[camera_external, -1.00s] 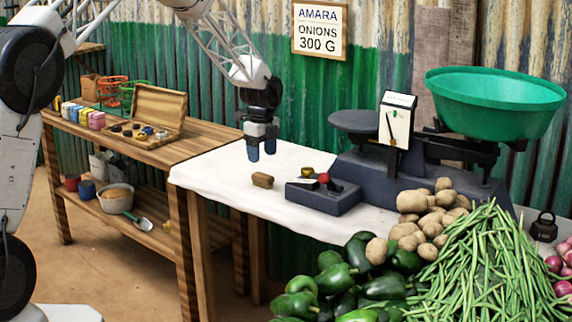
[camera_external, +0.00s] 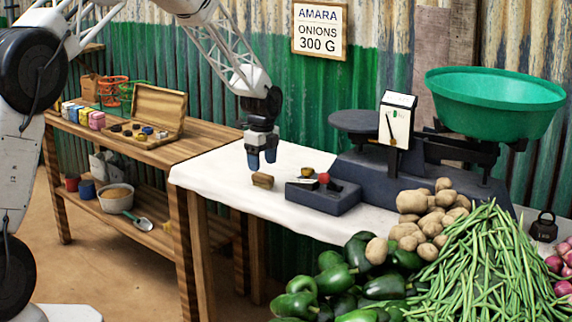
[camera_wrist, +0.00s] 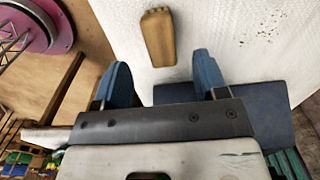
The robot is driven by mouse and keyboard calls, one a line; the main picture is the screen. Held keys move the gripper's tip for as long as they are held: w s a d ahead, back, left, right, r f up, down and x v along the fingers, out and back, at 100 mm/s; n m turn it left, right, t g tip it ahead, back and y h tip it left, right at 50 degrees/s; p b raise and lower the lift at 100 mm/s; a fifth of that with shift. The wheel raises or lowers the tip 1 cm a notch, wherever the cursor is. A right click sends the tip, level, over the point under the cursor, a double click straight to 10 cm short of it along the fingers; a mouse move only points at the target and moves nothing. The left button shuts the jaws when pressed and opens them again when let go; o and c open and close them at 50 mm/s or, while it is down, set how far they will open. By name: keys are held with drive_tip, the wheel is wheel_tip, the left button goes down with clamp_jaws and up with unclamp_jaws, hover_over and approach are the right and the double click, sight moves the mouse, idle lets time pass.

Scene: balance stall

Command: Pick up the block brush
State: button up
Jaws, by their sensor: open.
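The block brush (camera_external: 262,181) is a small brown wooden block lying on the white cloth of the table, left of the dark block holder. In the wrist view the brush (camera_wrist: 158,37) lies ahead of the fingertips, roughly in line with the gap between them. My gripper (camera_external: 262,160) has blue fingertips and hangs just above the brush in the external view. In the wrist view my gripper (camera_wrist: 164,72) is open, with nothing between its fingers. No contact with the brush shows.
A dark blue block (camera_external: 322,198) with small items stands right of the brush. Behind it is the scale with a green bowl (camera_external: 490,100). Potatoes (camera_external: 430,222), peppers (camera_external: 300,290) and beans (camera_external: 490,265) fill the front. A wooden bench (camera_external: 165,155) stands left. White cloth (camera_external: 215,175) is clear left of the brush.

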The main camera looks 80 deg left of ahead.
sight(263, 174)
drive_tip(key=shift+f, duration=2.6)
drive_tip(key=shift+c, duration=0.2)
drive_tip(key=c, duration=1)
